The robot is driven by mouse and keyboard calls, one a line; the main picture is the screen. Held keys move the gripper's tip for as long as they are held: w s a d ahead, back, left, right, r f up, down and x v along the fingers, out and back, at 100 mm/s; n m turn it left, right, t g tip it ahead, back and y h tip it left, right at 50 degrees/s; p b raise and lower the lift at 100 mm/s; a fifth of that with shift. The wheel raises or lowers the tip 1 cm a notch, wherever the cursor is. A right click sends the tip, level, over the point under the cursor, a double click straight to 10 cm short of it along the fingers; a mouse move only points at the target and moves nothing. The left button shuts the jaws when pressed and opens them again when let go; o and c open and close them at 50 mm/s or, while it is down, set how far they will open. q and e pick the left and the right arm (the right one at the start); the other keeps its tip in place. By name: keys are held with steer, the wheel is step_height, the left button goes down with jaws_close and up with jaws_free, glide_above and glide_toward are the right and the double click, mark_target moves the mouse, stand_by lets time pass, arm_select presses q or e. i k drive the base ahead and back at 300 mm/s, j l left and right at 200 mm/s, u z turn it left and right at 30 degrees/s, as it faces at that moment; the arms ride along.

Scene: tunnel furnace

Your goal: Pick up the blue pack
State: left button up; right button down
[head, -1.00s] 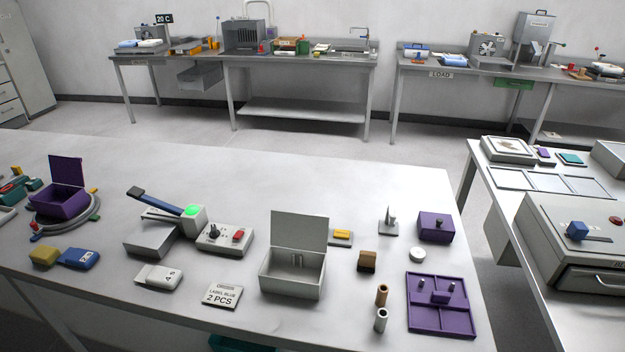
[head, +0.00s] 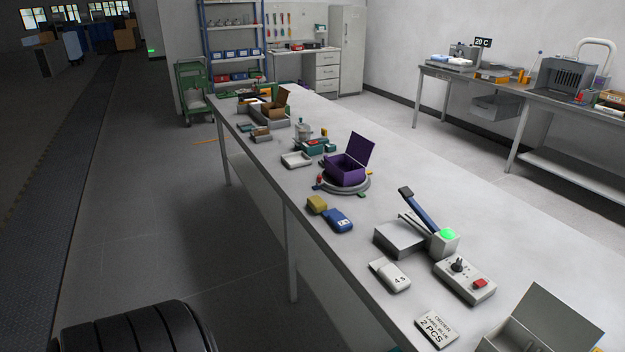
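The blue pack (head: 338,220) lies on the near-left edge of the long white table (head: 420,170), with a small pale label on its top. A yellow pack (head: 317,204) lies right beside it, on its far left side. Neither of my grippers shows in the head view, so I cannot see whether they are open or shut. Nothing covers the blue pack.
Behind the packs a purple open box (head: 346,170) stands on a round grey base. Nearer are a lever device (head: 428,228), a white pack marked 4 S (head: 390,275), an order card (head: 436,328) and a grey open box (head: 540,325).

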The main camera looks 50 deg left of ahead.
mark_target(339, 221)
steer(key=u, duration=1.4)
